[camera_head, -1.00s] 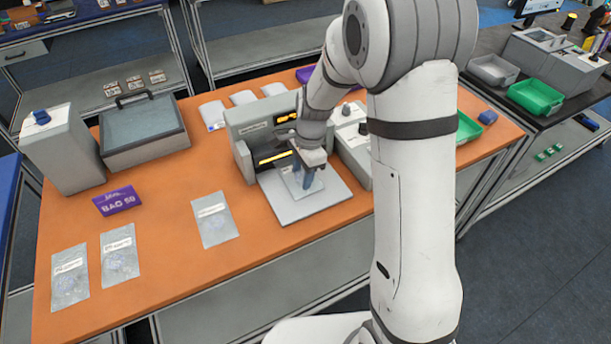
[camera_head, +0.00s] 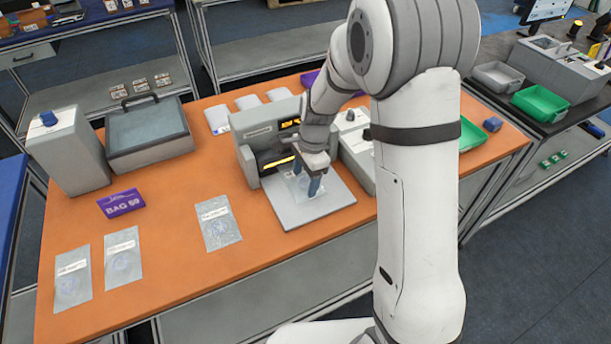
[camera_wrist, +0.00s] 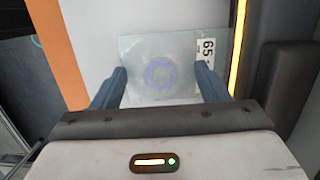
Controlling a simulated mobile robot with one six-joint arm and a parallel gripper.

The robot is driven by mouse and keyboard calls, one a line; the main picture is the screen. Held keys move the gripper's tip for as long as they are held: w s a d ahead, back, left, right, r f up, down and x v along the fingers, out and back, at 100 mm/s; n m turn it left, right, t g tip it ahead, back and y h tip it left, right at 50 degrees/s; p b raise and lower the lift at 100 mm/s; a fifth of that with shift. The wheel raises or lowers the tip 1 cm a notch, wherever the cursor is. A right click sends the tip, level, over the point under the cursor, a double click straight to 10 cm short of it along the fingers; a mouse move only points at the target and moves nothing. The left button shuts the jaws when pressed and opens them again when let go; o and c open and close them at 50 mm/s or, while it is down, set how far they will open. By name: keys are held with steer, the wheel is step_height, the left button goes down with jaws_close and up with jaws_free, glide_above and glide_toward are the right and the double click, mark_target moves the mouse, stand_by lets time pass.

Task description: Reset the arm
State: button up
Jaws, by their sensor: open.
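My gripper (camera_head: 307,187) is open over the pale plate (camera_head: 335,204) of the grey scanner (camera_head: 252,135). In the wrist view, its two blue fingers (camera_wrist: 160,77) are spread apart. A clear bag (camera_wrist: 150,53) with a faint purple ring and a white label marked "65" lies on the plate between and beyond the fingers. The fingers seem free of the bag, though their exact height above it is unclear. In the head view the bag is partly hidden by my fingers.
Three similar bags lie on the orange table: two at front left (camera_head: 71,280) (camera_head: 123,257) and one left of the plate (camera_head: 218,222). The scanner body is close behind my gripper.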

steer(key=r, duration=0.4)
steer(key=d+r, duration=0.1)
steer(key=r, duration=0.1)
steer(key=shift+w+r+b, duration=0.25)
steer(key=shift+r+b, duration=0.1)
steer(key=shift+r, duration=0.5)
steer(key=shift+s+d+r, duration=0.2)
steer(key=shift+r, duration=0.1)
steer(key=s+d+r+n+t, duration=0.1)
steer(key=s+d+r+n, duration=0.1)
steer(key=s, duration=0.5)
steer(key=s+d+r+n+t+h, duration=0.1)
steer(key=s+d+r+n, duration=0.2)
steer(key=s+d+n, duration=0.2)
steer(key=s+d+r+n+t, duration=0.2)
steer(key=s+d+r+n, duration=0.1)
steer(key=s+n, duration=0.3)
steer(key=s, duration=0.2)
steer(key=shift+s+d+r+h, duration=0.15)
steer(key=shift+s+r+h, duration=0.15)
steer(key=shift+s, duration=0.1)
